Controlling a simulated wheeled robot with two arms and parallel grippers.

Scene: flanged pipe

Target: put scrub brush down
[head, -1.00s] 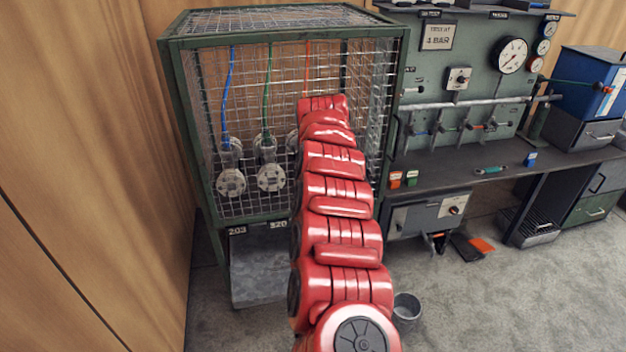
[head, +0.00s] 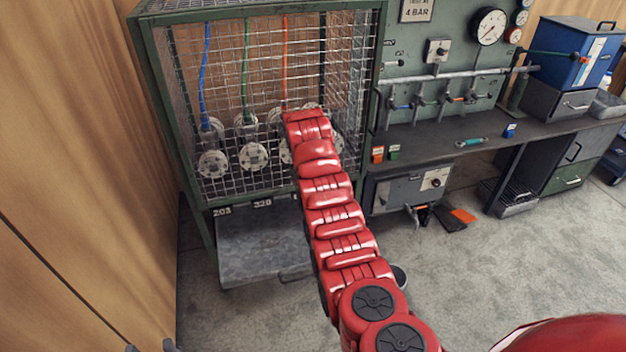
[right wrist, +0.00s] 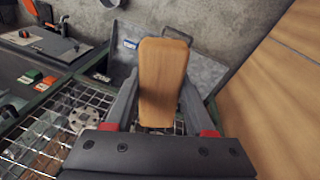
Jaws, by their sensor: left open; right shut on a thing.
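The scrub brush (right wrist: 163,80) shows in the right wrist view as a brown wooden block; its bristles are not visible. My right gripper (right wrist: 160,98) is shut on it, one finger along each side. In the head view my red right arm reaches up to the mesh cage front, and it hides the right gripper and the brush. Just the fingertips of my left gripper (head: 150,347) show at the bottom left edge of the head view, apart and empty.
The green-framed mesh cage (head: 240,184) holds several flanged fittings. A grey metal tray (head: 255,245) lies beneath it. A workbench (head: 430,147) with gauges stands right. A bucket (head: 401,276) is partly hidden behind my arm. Open floor (head: 520,270) lies in front of the bench.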

